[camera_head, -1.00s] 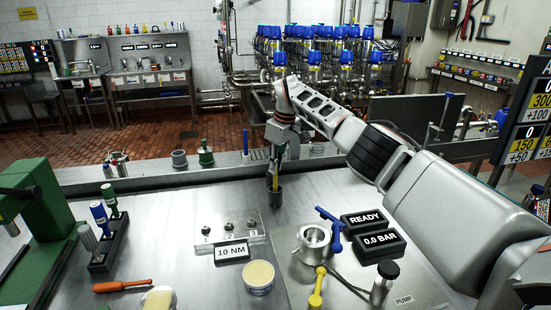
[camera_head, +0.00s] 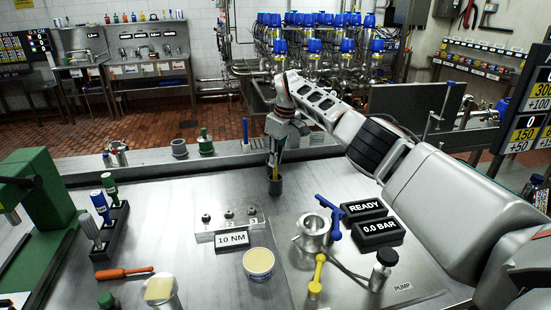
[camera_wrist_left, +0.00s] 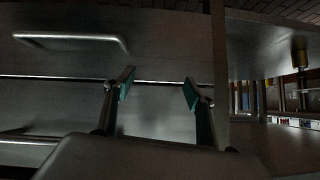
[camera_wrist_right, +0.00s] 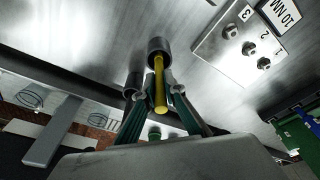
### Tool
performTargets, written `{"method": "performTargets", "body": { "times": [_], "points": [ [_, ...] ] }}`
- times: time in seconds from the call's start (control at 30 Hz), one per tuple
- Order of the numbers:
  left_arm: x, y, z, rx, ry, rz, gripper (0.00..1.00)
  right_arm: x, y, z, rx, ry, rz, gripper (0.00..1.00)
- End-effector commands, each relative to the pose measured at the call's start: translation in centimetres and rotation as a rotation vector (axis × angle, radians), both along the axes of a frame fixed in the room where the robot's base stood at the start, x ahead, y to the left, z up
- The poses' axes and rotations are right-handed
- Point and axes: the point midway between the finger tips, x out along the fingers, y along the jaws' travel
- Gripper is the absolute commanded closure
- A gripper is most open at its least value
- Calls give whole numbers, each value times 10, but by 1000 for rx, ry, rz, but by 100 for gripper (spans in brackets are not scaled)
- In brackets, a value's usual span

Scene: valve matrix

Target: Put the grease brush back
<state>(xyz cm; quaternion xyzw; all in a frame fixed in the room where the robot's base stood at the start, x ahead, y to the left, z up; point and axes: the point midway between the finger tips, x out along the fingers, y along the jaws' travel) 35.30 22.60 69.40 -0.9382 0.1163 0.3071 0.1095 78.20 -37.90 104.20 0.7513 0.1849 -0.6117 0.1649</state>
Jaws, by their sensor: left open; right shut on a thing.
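The grease brush shows as a yellow handle (camera_wrist_right: 159,88) in the right wrist view, with its far end inside a dark grey cup (camera_wrist_right: 158,49). In the head view the cup (camera_head: 274,187) stands near the back edge of the steel table. My right gripper (camera_head: 275,154) is above the cup, shut on the brush's handle. Its fingers also show around the handle in the right wrist view (camera_wrist_right: 158,92). The bristles are hidden in the cup. My left gripper (camera_wrist_left: 158,88) is open and empty in the left wrist view; it is not visible in the head view.
A tub of pale grease (camera_head: 259,264), a 10 NM block (camera_head: 230,232) and a metal fitting (camera_head: 313,235) stand in front of the cup. A black rack (camera_head: 108,231) and an orange screwdriver (camera_head: 124,272) are at left. A raised ledge (camera_head: 228,158) runs behind.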

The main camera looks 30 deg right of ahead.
Motion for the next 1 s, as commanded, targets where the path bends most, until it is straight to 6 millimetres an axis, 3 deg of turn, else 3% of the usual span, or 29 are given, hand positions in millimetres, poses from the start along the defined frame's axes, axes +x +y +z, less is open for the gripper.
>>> {"method": "performTargets", "body": {
  "times": [0.37,0.4,0.47,0.5,0.83,1.0],
  "points": [
    [-3,-1,-4,-2,6,1,45,0,0,-7,0,0,0,100],
    [-3,-1,-4,-4,6,2,45,0,0,-8,0,0,0,88],
    [-3,-2,-4,-5,5,4,45,0,0,-7,0,0,0,72],
    [-3,-3,-3,-7,6,6,45,0,0,-7,0,0,0,71],
    [-3,-2,-4,-6,6,6,45,0,0,-6,0,0,0,71],
    [-2,-2,-3,-5,4,5,45,-2,-3,11,-1,-4,-1,71]
  ]
}}
